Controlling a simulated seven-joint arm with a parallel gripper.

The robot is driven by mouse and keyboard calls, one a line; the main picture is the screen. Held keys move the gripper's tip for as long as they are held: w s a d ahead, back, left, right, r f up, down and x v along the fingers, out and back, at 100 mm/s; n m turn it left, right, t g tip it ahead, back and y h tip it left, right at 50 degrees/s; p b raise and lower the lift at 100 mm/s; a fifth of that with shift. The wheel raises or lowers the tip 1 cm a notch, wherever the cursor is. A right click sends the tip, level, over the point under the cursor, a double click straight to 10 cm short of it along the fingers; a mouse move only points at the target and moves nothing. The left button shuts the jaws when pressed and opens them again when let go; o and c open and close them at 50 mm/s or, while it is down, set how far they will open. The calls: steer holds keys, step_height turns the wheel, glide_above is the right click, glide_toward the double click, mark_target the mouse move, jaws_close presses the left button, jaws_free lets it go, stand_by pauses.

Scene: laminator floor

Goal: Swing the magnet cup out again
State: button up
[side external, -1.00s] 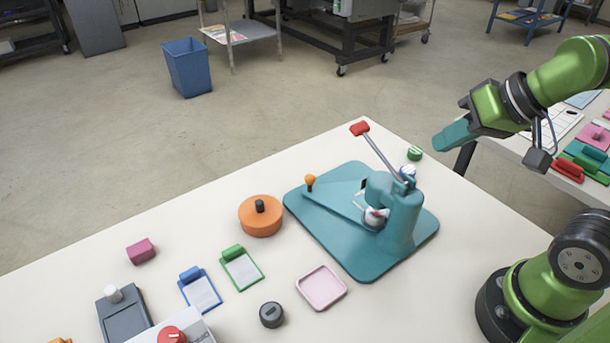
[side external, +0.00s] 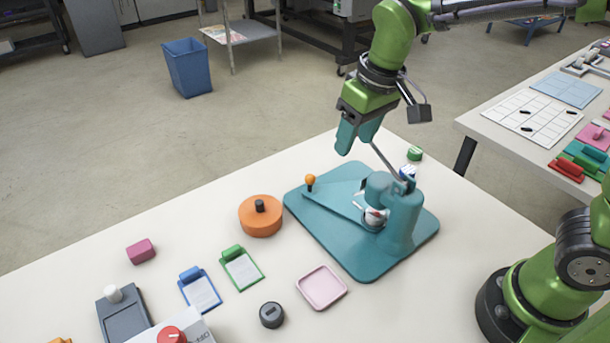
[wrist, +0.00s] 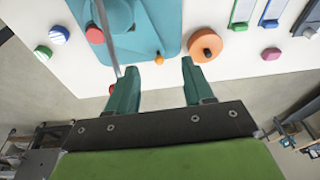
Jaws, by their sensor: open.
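The teal press (side external: 405,225) stands on its teal base plate (side external: 350,265) on the table. A flat swing arm (side external: 335,203) carries an orange knob (side external: 310,179) at its outer end. The magnet cup (side external: 374,217), round with white and red showing, sits at the other end beneath the press head, partly hidden. My gripper (side external: 354,140) is open, pointing down above the plate's far edge. In the wrist view my open fingers (wrist: 159,66) have the orange knob (wrist: 159,56) showing beyond and between their tips. No contact with the knob shows.
The press lever (side external: 384,160) rises close beside my fingers; its red grip is hidden in the side view. An orange round box (side external: 260,215), a pink tray (side external: 321,287) and green and blue clips (side external: 241,267) lie to the left and front. A green round piece (side external: 415,154) lies behind.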

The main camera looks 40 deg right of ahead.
mark_target(308, 176)
steer(key=shift+w+a+f+n+g+h, duration=0.65)
steer(key=shift+w+a+n+h, duration=0.65)
steer(key=shift+w+a+h, duration=2.75)
steer(key=w+d+f+y, duration=0.1)
steer(key=d+f, duration=0.1)
steer(key=f, duration=0.3)
steer(key=w+d+f+y, duration=0.1)
steer(key=d+f, duration=0.1)
steer(key=f, duration=0.3)
steer(key=w+d+f+y, duration=0.1)
steer(key=w+d+f, duration=0.1)
steer(key=f, duration=0.3)
steer(key=shift+d+f, duration=0.35)
steer(key=shift+d, duration=0.2)
steer(key=shift+w, duration=0.1)
jaws_close()
